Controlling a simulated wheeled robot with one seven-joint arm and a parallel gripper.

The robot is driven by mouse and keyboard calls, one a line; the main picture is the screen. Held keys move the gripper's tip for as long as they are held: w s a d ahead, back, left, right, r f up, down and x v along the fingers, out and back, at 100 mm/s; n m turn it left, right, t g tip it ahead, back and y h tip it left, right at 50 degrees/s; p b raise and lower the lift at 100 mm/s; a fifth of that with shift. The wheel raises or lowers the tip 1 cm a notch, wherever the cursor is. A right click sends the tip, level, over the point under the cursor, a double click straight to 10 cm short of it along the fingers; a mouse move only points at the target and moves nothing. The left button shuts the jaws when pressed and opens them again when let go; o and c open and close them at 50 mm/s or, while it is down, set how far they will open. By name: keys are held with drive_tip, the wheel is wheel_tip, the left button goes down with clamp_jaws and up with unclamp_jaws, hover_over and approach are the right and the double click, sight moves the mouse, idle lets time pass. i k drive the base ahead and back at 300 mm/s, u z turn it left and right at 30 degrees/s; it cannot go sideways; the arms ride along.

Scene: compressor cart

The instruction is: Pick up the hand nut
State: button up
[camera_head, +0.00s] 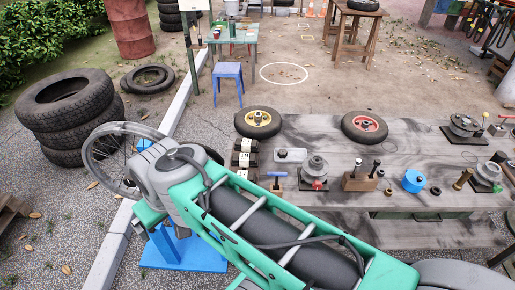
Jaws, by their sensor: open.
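My gripper is not visible; my teal arm crosses the lower middle and its grey joint covers part of the left side. Several small parts stand on the grey wooden bench (335,135), and I cannot tell for sure which is the hand nut. A blue round part (413,181) with a dark top stands towards the right of the bench. A small dark nut-like ring (435,191) lies just right of it. A brass-coloured part (462,179) stands further right, tilted. Nothing visible is touching these parts.
Two small wheels, yellow-hubbed (258,121) and red-hubbed (365,127), lie at the bench's back edge. A grey hub fixture (316,170) and a wooden block (359,182) with dark pegs stand mid-bench. Stacked tyres (70,115) and a spoked wheel (103,150) are left.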

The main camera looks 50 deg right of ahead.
sight(282, 153)
drive_tip(key=i, duration=0.35)
drive_tip(key=z, duration=1.95)
drive_tip(key=i, duration=0.5)
drive_tip(key=z, duration=0.05)
drive_tip(key=k, duration=0.5)
drive_tip(key=z, duration=1)
drive_tip(key=i, duration=0.55)
drive_tip(key=u, duration=3.4)
